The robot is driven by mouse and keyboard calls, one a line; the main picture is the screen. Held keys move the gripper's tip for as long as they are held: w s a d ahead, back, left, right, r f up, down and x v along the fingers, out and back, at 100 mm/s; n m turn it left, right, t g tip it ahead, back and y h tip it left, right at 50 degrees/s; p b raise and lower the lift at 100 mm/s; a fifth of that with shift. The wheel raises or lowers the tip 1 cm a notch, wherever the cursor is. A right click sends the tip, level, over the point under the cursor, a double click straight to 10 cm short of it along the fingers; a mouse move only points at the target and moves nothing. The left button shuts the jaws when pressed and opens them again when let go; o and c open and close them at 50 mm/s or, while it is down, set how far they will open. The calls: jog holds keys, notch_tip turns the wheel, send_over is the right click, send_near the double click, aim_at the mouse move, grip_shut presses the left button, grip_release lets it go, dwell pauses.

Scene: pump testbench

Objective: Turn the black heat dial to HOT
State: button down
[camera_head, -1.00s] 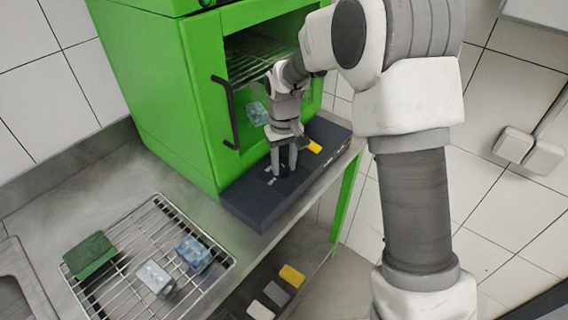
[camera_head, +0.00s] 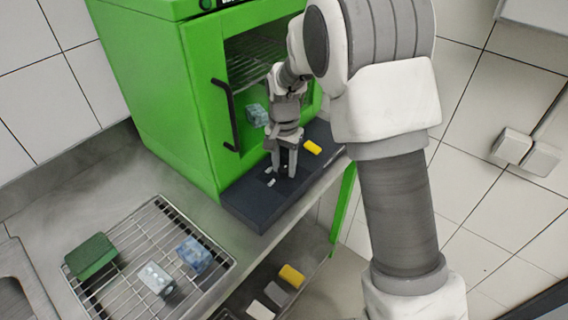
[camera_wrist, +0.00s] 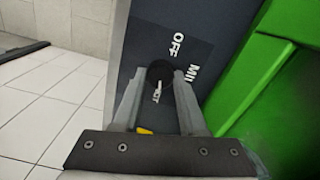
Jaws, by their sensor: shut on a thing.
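The black heat dial (camera_wrist: 160,72) sits on the dark control panel (camera_wrist: 150,35). My gripper (camera_wrist: 158,82) has one finger on each side of it and is shut on it. In the wrist view the printed words OFF and part of MI show above and right of the dial. A partly hidden word ending in OT lies below it, close to a white mark at the dial's lower side. In the head view my gripper (camera_head: 285,172) points down onto the panel (camera_head: 245,207) and hides the dial.
The green oven (camera_head: 160,110) with a black door handle (camera_head: 228,115) stands behind the panel. A yellow piece (camera_head: 312,147) lies on the panel right of my gripper. A wire rack (camera_head: 135,235) holds a green block and two pale blue blocks at the left.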

aim_at(284, 168)
jog(key=shift+m, duration=0.7)
jog(key=shift+c, duration=2.3)
grip_release()
notch_tip(284, 168, up, 18)
jog(key=p, duration=0.1)
jog(key=shift+f, duration=0.25)
